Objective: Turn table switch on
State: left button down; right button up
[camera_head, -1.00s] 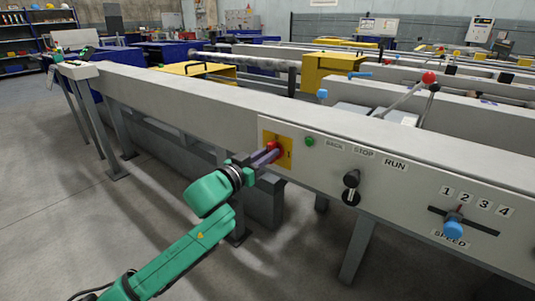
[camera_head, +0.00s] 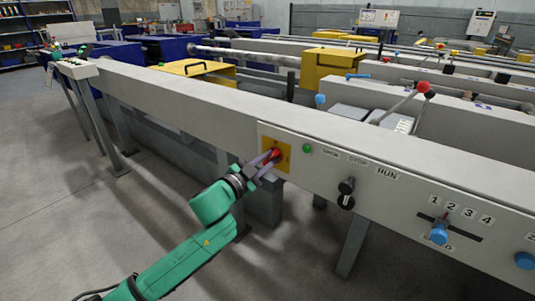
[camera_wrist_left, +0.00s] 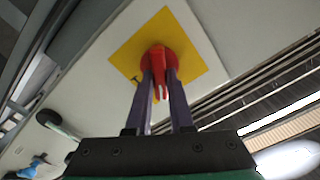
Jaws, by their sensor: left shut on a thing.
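The red rotary switch (camera_head: 277,153) sits on a yellow square plate (camera_head: 284,165) on the side panel of the long grey table (camera_head: 180,98). My left gripper (camera_head: 271,160) reaches it from the lower left. In the left wrist view the two purple fingers (camera_wrist_left: 160,82) stand on either side of the red switch handle (camera_wrist_left: 158,56) and are shut on it. The handle shows between the fingertips and the yellow plate (camera_wrist_left: 196,66) lies behind it. Part of the switch is hidden by the fingers. My right gripper is not in view.
Right of the switch are a green button (camera_head: 307,148), a black selector knob (camera_head: 346,187) and a blue speed lever (camera_head: 439,233). Red and blue ball levers stand behind the panel. The floor (camera_head: 80,210) in front of the table is open at left.

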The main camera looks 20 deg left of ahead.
pick_arm(q)
jog(key=m+p, duration=0.1)
jog(key=m, duration=0.1)
jog(key=shift+d+m, duration=0.1)
jog(key=shift+m, duration=0.3)
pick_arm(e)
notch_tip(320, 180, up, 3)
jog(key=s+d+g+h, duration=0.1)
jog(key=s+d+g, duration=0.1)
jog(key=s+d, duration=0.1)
pick_arm(q)
jog(key=shift+m, duration=0.5)
jog(key=m+p, duration=0.1)
jog(key=m, duration=0.2)
jog(key=shift+d+f+m, duration=0.1)
jog(key=shift+f+m, duration=0.05)
jog(key=shift+m, duration=0.15)
jog(key=shift+s+f+m, duration=0.1)
jog(key=shift+f+m, duration=0.1)
jog(key=shift+m, duration=1.7)
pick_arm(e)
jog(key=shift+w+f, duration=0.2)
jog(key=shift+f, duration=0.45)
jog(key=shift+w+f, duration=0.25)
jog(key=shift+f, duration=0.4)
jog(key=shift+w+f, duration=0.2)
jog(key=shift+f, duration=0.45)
pick_arm(q)
jog(key=c, duration=0.8)
grip_release()
